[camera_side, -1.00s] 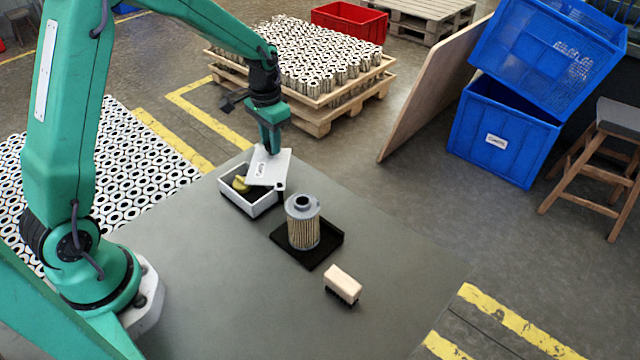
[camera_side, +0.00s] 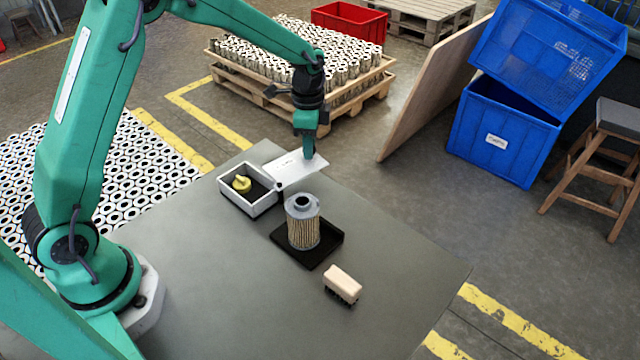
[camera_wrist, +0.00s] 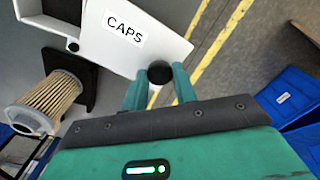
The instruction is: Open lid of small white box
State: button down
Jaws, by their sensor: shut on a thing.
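The small white box (camera_side: 262,206) stands on the far part of the grey table, with a dark inside and a yellow thing (camera_side: 241,184) in it. Its white lid (camera_side: 290,171) is swung out to the right of the box, far past upright and nearly flat, still at the box's edge. In the wrist view the lid (camera_wrist: 150,45) bears a label reading "CAPS". My gripper (camera_side: 308,155) is at the lid's far right edge. In the wrist view my gripper's fingers (camera_wrist: 158,88) are shut around a dark round knob (camera_wrist: 159,72) at that edge.
A pleated filter cartridge (camera_side: 303,225) stands on a black tray (camera_side: 320,262) just in front of the box. A brush (camera_side: 343,283) with a pale back lies nearer the front right. The table's left and front are clear. A pallet of cartridges (camera_side: 310,60) stands behind on the floor.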

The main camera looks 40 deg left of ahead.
jog(key=shift+d+m, duration=0.3)
jog(key=c, duration=1.1)
grip_release()
jog(key=shift+r, duration=3.9)
jog(key=shift+r, duration=0.1)
